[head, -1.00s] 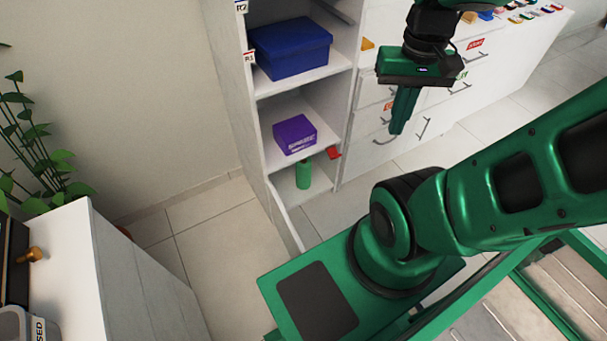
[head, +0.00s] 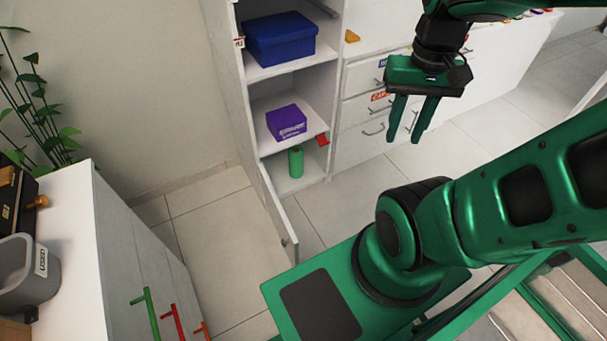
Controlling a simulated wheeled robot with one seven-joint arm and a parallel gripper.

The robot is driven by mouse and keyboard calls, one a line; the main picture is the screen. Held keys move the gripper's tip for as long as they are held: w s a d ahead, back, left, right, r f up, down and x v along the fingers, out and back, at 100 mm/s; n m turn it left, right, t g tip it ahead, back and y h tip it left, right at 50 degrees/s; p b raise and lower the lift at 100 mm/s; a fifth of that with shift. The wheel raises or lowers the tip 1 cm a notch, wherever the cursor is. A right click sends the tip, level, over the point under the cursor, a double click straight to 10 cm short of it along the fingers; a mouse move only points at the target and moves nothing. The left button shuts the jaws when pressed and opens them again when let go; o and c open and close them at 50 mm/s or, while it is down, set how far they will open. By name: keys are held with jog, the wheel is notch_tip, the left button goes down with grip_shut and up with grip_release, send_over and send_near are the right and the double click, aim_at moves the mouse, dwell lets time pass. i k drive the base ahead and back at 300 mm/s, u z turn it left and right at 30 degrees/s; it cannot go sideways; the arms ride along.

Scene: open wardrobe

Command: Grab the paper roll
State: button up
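The paper roll seems to be the green upright cylinder (head: 296,162) on the bottom shelf of the open wardrobe (head: 243,95). It stands below the purple box (head: 287,122), near the front of the compartment. My gripper (head: 404,138) hangs in the air to the right of the wardrobe, in front of the drawers. Its two green fingers point down and are apart, with nothing between them. It is well away from the green cylinder.
A blue box (head: 280,38) sits on the shelf above the purple box. A red tag (head: 322,140) juts from the shelf edge. The low wardrobe door (head: 281,215) stands open toward me. A white cabinet (head: 120,235) is at left. Floor tiles (head: 215,215) between are clear.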

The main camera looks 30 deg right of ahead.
aim_at(295, 153)
jog(key=k, duration=0.55)
jog(key=z, duration=1.8)
jog(key=i, duration=1.25)
jog(key=u, duration=1.35)
jog(key=i, duration=1)
